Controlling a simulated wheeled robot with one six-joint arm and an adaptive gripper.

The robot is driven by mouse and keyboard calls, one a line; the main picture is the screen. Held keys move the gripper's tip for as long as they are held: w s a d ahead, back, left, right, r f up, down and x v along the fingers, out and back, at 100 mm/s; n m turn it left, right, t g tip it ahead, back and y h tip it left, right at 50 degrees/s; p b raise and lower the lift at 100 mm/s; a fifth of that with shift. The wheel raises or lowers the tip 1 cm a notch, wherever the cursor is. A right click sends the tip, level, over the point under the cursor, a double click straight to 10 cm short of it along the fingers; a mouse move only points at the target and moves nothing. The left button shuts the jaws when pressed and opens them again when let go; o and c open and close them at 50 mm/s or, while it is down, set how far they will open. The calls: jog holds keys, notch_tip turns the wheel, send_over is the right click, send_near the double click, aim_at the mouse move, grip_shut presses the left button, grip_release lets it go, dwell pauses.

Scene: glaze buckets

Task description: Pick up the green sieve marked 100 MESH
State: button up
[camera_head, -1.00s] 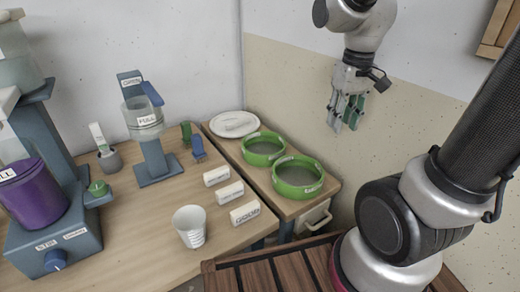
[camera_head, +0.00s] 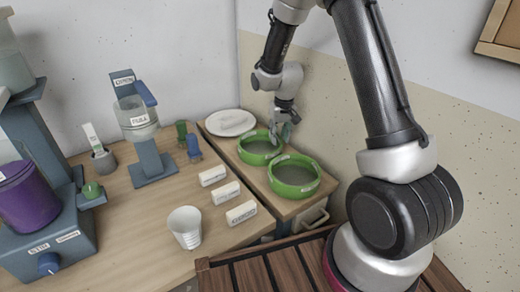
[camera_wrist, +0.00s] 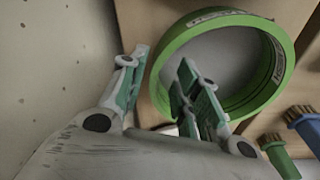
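Two green round sieves stand on the small side table. The far sieve (camera_head: 246,153) is next to the plate, and the near sieve (camera_head: 293,191) is in front of it. My gripper (camera_head: 285,130) is at the right rim of the far sieve. In the wrist view this sieve (camera_wrist: 256,108) shows two pale labels on its ring. There my gripper (camera_wrist: 162,68) is open, with one finger over the inside of the ring and the other outside it. Contact with the rim cannot be told.
A white plate (camera_head: 214,128) lies behind the sieves. Blue and green brushes (camera_head: 193,147) stand left of them, and also show low right in the wrist view (camera_wrist: 305,125). White label blocks (camera_head: 226,193) and a white cup (camera_head: 186,227) are on the main table. A wall rises close behind.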

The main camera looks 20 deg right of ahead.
jog(key=f, duration=0.2)
jog(key=shift+w+f, duration=0.2)
jog(key=shift+f, duration=0.1)
grip_shut()
